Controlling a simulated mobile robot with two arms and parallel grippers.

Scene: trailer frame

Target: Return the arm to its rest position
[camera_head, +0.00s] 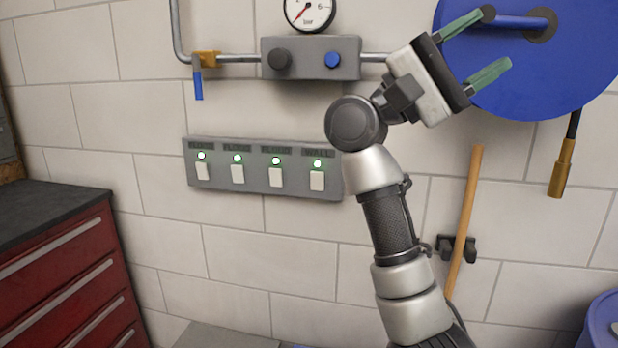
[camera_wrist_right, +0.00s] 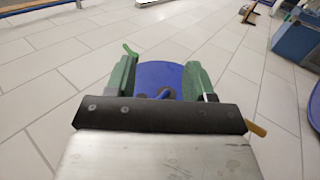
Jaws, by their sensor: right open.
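My right arm rises from the bottom right of the head view. Its right gripper (camera_head: 489,45) is open, with green fingers spread apart in front of a blue disc-shaped reel (camera_head: 545,85) at the top right. Nothing is between the fingers. In the right wrist view the green fingers of my right gripper (camera_wrist_right: 163,78) stand apart, and the blue reel (camera_wrist_right: 160,76) shows beyond them. Whether the fingers touch the reel cannot be told. My left gripper is in neither view.
A grey switch panel (camera_head: 262,187) with several green lights is on the tiled wall. Above it are a pipe, a regulator block (camera_head: 310,58) and a gauge (camera_head: 309,12). A red drawer cabinet (camera_head: 70,275) stands left, a wooden handle (camera_head: 464,220) and a blue bin (camera_head: 603,322) right.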

